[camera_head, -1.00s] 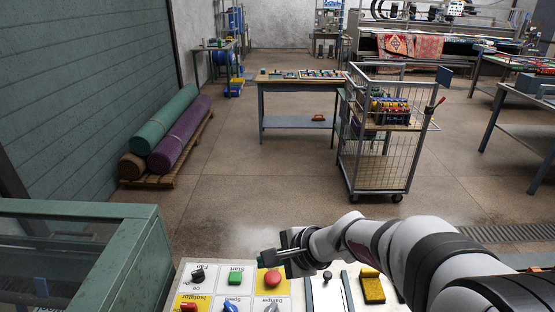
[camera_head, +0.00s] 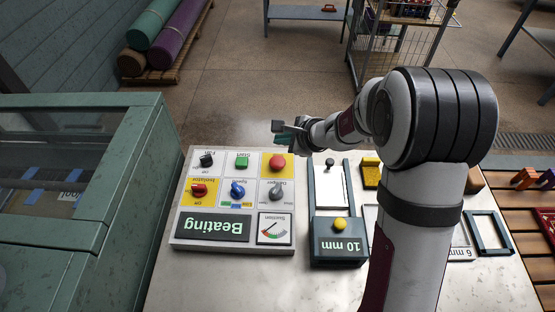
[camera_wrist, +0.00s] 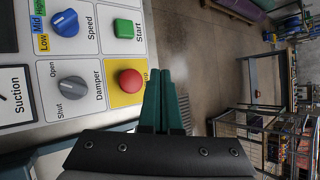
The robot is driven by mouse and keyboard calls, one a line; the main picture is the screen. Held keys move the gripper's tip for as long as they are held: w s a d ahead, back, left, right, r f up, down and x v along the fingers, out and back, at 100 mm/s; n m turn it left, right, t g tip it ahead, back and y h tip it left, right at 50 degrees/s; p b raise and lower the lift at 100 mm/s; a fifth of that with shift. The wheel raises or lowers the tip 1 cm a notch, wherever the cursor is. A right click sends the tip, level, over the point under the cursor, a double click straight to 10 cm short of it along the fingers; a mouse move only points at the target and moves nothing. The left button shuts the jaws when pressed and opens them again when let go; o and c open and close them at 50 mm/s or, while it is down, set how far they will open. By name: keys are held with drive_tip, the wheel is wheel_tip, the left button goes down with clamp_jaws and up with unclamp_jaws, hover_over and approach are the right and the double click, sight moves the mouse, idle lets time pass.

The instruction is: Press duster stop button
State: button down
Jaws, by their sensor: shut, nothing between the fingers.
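The red round stop button (camera_head: 277,163) sits on a yellow square at the panel's far right corner in the head view. It also shows in the wrist view (camera_wrist: 130,83), standing clear on its yellow label, with only the end of the printed word showing. My gripper (camera_head: 279,128) is just beyond the panel's far edge in the head view. In the wrist view my green fingers (camera_wrist: 165,75) are shut together and empty, beside the red button on its right. They overlap the yellow label's edge in the picture; I see no contact with the button.
The white control panel (camera_head: 181,232) also holds a green Start button (camera_head: 241,161), a blue Speed knob (camera_head: 237,189), a grey Damper knob (camera_head: 276,192), a red Isolator knob (camera_head: 199,189) and a black Fan knob (camera_head: 206,160).

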sight(281, 163)
drive_tip(key=shift+f, duration=2.8)
drive_tip(key=shift+f, duration=0.15)
drive_tip(key=shift+f, duration=0.25)
drive_tip(key=shift+f, duration=0.5)
idle(0.6)
drive_tip(key=shift+r, duration=0.95)
drive_tip(key=shift+r, duration=2.5)
